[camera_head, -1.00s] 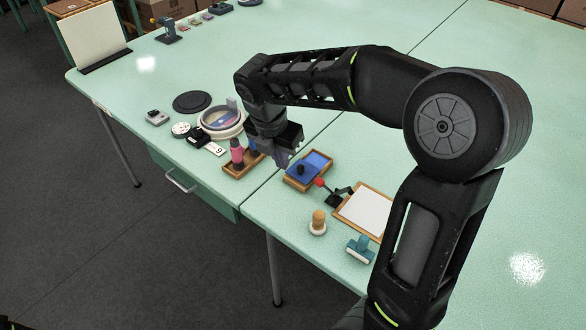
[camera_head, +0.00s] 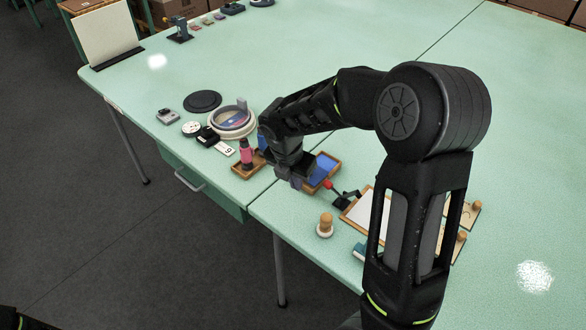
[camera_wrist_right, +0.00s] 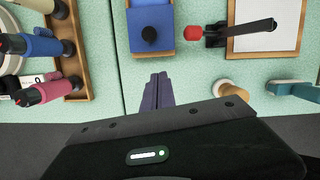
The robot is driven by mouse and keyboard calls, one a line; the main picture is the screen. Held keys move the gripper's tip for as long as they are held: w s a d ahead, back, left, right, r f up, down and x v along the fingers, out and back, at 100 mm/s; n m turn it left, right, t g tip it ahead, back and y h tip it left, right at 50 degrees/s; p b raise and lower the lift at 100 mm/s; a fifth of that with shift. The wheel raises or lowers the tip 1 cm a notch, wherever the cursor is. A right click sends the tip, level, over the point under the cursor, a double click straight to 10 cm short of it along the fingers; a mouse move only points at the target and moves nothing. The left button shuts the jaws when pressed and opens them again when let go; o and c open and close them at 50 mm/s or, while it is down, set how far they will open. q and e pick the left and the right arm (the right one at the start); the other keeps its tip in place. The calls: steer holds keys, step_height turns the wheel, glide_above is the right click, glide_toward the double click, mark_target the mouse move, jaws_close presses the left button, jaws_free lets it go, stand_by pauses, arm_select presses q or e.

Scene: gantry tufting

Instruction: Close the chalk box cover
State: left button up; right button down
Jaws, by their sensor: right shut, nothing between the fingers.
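The chalk box (camera_head: 334,175) is a small wooden-rimmed box near the table's front edge, with a blue panel inside. I cannot tell how far the cover is slid. My right gripper (camera_head: 297,184) is at the box's near-left side and hides part of it, including the knob, in the head view. In the right wrist view its fingers (camera_wrist_right: 158,80) are together and empty, below the box's near edge in the picture. My left gripper is out of view.
A wooden stand (camera_head: 243,171) with pink- and blue-handled tools is left of the box. A red-knobbed black device (camera_head: 343,197) and a white board (camera_head: 369,208) are right. A wooden-handled stamp (camera_head: 325,226) stands nearer the front edge. Clear table lies behind.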

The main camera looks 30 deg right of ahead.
mark_target(319, 167)
steer(key=d, duration=0.1)
steer(key=w+d, duration=0.1)
steer(key=d+p, duration=0.1)
steer(key=shift+w+f, duration=0.1)
steer(key=shift+w, duration=0.15)
steer(key=shift+w+d+f, duration=0.1)
steer(key=shift+w+d, duration=0.05)
steer(key=shift+d, duration=0.15)
steer(key=d, duration=0.2)
steer(key=w+d+p, duration=0.1)
steer(key=d, duration=0.1)
steer(key=d+p, duration=0.1)
steer(key=d, duration=0.1)
steer(key=shift+w, duration=0.4)
steer(key=shift+w+d, duration=0.1)
steer(key=shift+d, duration=0.3)
steer(key=shift+r, duration=0.2)
